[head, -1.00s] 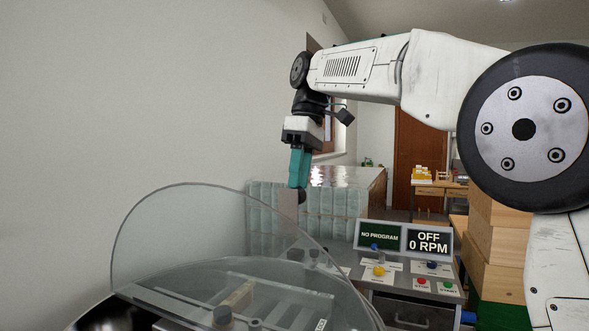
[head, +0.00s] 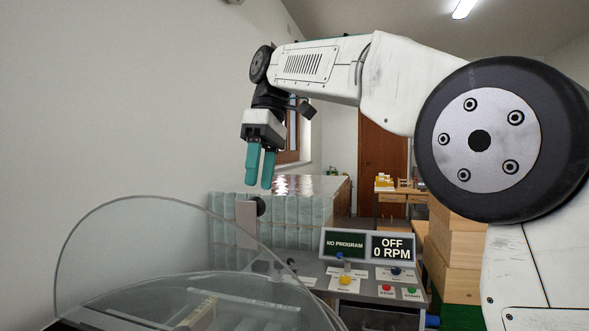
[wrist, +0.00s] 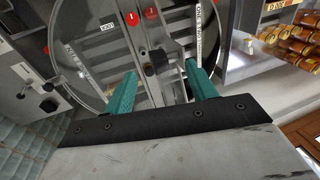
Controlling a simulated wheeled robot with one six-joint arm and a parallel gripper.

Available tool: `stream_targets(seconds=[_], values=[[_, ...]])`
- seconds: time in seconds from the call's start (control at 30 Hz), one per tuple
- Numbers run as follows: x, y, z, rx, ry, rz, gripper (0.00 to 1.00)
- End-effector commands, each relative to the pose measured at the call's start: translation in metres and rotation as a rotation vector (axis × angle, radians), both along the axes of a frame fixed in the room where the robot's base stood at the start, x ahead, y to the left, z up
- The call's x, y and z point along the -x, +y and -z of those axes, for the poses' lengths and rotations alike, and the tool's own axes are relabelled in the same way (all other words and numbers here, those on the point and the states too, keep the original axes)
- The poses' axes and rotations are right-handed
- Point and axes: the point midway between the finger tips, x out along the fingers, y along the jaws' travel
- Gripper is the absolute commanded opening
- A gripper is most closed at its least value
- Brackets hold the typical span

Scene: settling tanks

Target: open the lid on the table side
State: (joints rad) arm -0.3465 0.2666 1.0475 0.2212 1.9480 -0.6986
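A clear rounded lid panel (head: 120,245) stands raised over the drum at the lower left of the head view. A second clear panel (head: 150,300) lies lower in front of it. My gripper (head: 258,184) points down behind the raised panel, its two teal fingers apart with nothing between them. A dark round knob (head: 260,206) beside a pale upright bar (head: 246,225) is just below the fingertips. In the wrist view my gripper (wrist: 160,80) is open above the drum, and a dark knob (wrist: 158,58) shows between the fingers. I cannot tell its depth.
A control panel (head: 345,270) with coloured buttons reads OFF, 0 RPM. A block of pale stacked containers (head: 310,190) stands behind it. Wooden boxes (head: 455,250) are at the right. Jars on a shelf (wrist: 295,40) show at the wrist view's upper right. A wall closes the left.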

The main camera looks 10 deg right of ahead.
Motion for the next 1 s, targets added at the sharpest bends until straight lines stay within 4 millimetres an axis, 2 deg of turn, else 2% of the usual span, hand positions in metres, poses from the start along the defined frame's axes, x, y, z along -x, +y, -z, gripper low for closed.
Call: stream_targets(seconds=[0.27, 0.6, 0.8, 1.0], values=[[0.045, -0.012, -0.007, -0.003, -0.004, 0.0, 0.56], [0.116, -0.032, -0.014, -0.005, -0.005, 0.003, 0.56], [0.139, -0.038, -0.016, -0.004, -0.005, 0.003, 0.56], [0.145, -0.039, -0.016, -0.004, -0.004, 0.002, 0.56]])
